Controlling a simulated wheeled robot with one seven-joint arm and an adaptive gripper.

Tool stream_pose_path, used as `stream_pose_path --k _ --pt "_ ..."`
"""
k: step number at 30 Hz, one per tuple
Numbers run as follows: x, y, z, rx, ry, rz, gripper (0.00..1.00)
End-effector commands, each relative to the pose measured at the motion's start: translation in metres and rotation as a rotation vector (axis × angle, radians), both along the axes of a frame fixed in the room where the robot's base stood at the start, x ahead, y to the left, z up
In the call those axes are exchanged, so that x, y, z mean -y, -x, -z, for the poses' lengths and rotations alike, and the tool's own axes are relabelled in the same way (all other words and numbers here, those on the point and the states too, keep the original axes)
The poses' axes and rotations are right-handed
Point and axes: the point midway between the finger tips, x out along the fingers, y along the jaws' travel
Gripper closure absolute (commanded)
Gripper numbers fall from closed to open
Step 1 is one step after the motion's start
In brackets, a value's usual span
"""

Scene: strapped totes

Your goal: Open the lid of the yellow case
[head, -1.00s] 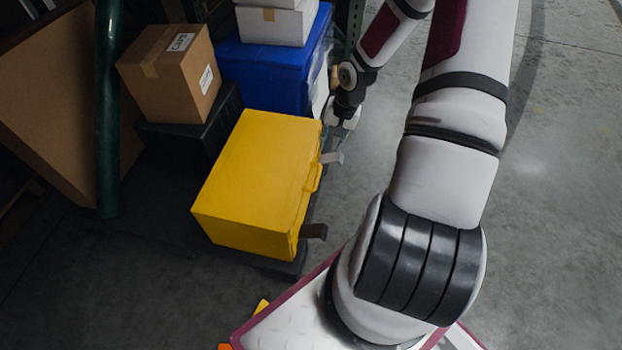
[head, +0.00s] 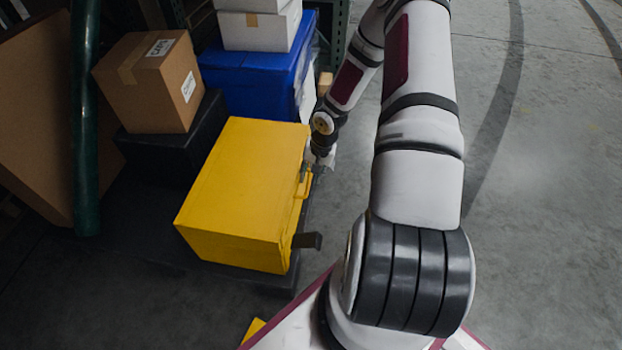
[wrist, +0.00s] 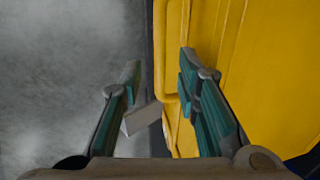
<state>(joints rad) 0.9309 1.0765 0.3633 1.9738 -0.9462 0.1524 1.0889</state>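The yellow case (head: 245,185) sits with its lid shut, and a yellow handle (head: 303,186) is on its right side. It fills the right of the wrist view (wrist: 265,75). A dark tab (head: 307,240) sticks out near the case's front corner. In the wrist view a grey tab (wrist: 142,118) shows between the fingers, beside the case's edge. My gripper (head: 313,168) is at the far part of the handle side. In the wrist view my gripper (wrist: 160,64) is open, its right finger over the case. I cannot tell whether a finger touches the tab.
A blue tote (head: 255,80) with white boxes (head: 255,28) on it stands behind the case. A cardboard box (head: 150,80) rests on a black tote (head: 180,145) at the left. A green post (head: 86,120) stands further left. Open floor (head: 540,180) lies to the right.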

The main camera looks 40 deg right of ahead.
Motion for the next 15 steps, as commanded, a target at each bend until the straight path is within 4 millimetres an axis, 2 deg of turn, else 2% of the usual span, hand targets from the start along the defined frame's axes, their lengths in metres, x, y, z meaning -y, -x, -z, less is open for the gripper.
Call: stream_pose_path --k 11,12,15 --pt "-0.0004 -0.0009 0.0058 0.000 0.000 0.002 0.70" --pt "-0.0004 -0.0009 0.0058 0.000 0.000 0.001 0.75" --pt "-0.0004 -0.0009 0.0058 0.000 0.000 0.001 0.97"
